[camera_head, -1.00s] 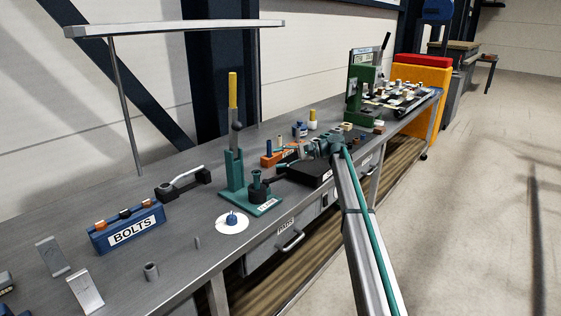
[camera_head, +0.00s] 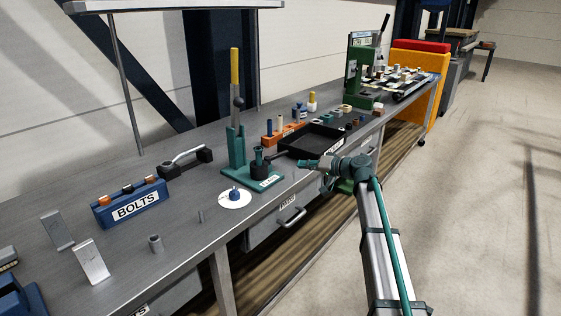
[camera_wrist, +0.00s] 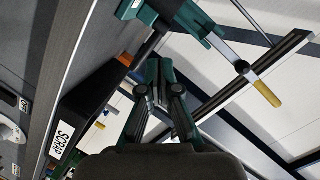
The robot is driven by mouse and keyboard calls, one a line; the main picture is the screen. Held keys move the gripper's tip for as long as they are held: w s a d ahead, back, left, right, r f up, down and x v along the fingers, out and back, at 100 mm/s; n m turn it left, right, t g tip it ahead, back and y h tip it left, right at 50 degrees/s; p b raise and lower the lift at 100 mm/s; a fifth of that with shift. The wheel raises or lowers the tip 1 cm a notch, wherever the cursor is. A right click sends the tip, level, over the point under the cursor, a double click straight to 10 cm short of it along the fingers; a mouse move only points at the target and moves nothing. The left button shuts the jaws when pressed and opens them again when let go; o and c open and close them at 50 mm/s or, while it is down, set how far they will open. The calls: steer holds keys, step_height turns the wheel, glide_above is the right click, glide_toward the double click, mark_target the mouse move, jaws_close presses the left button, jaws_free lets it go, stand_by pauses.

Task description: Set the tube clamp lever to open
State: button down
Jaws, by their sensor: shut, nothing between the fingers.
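The tube clamp (camera_head: 236,150) is a green upright stand on a green base plate near the bench's front edge. Its lever (camera_head: 235,68), with a yellow grip, stands nearly vertical above it. A short dark post with a green top (camera_head: 257,162) sits on the same base. In the wrist view the lever's yellow grip (camera_wrist: 266,94) and the green clamp body (camera_wrist: 178,14) show at the upper right. My gripper (camera_head: 303,163) is to the right of the clamp, apart from it, by the bench's front edge. Its fingers (camera_wrist: 163,68) are shut and empty.
A black tray (camera_head: 283,153) lies behind my gripper; a SCRAP label (camera_wrist: 62,140) shows in the wrist view. A white disc with a blue knob (camera_head: 236,205) is in front of the clamp. A blue BOLTS rack (camera_head: 100,215) is left.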

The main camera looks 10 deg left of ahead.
steer(key=s+d+n+t+h, duration=0.1)
steer(key=n+t, duration=0.1)
steer(key=n, duration=0.1)
steer(key=n+t+p, duration=0.2)
steer(key=n+p, duration=0.1)
steer(key=n, duration=0.1)
glide_toward(282, 155)
steer(key=shift+h, duration=0.3)
steer(key=x, duration=0.3)
steer(key=r+x, duration=0.1)
steer(key=x, duration=0.1)
steer(key=shift+w+a+f, duration=0.1)
steer(key=shift+a, duration=0.2)
steer(key=shift+p+x, duration=0.3)
steer(key=shift+x, duration=0.55)
steer(key=shift+a+f, duration=0.1)
steer(key=shift+f, duration=0.1)
